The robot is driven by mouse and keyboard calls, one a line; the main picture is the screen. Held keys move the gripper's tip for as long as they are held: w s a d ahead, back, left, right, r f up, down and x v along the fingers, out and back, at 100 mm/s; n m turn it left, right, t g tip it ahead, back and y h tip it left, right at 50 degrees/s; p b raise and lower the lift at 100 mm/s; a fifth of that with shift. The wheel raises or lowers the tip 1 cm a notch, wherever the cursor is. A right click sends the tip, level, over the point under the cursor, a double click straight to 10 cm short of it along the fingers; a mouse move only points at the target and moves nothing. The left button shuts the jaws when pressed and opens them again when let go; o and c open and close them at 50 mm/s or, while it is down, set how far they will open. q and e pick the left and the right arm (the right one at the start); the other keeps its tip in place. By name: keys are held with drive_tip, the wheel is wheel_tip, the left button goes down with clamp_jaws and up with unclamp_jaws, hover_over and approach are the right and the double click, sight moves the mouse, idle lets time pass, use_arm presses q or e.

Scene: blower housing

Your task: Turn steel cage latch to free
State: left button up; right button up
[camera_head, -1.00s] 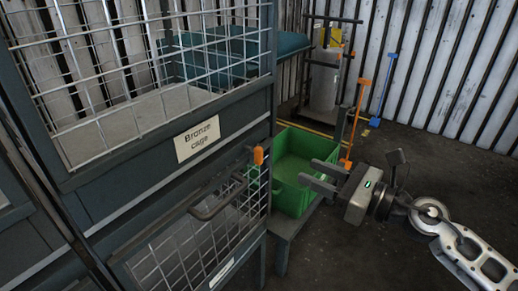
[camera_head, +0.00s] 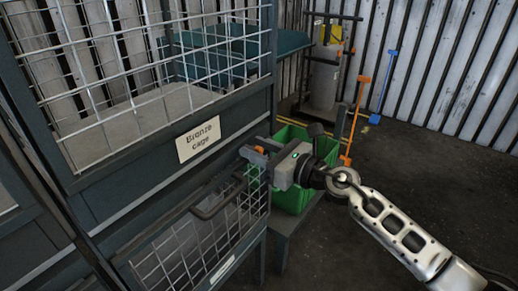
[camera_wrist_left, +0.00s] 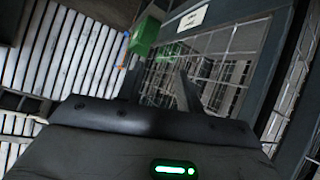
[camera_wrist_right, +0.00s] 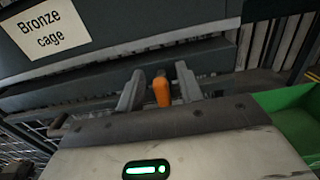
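The orange latch (camera_head: 259,150) is at the top right corner of the lower mesh cage door (camera_head: 190,250), under the "Bronze cage" sign (camera_head: 198,139). My right gripper (camera_head: 254,155) is at the latch. In the right wrist view the orange latch (camera_wrist_right: 162,91) stands upright between the two spread fingers (camera_wrist_right: 158,88), with gaps on both sides. The lower door's own label is too small to read. My left gripper (camera_wrist_left: 158,85) shows only in its wrist view; its fingers are apart and empty, with cage mesh beyond.
A dark bar handle (camera_head: 217,200) sticks out from the lower door, left of the latch. A green bin (camera_head: 293,200) stands on a stand behind my right gripper. Blue and orange posts stand at the back. Floor at right is clear.

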clamp_jaws()
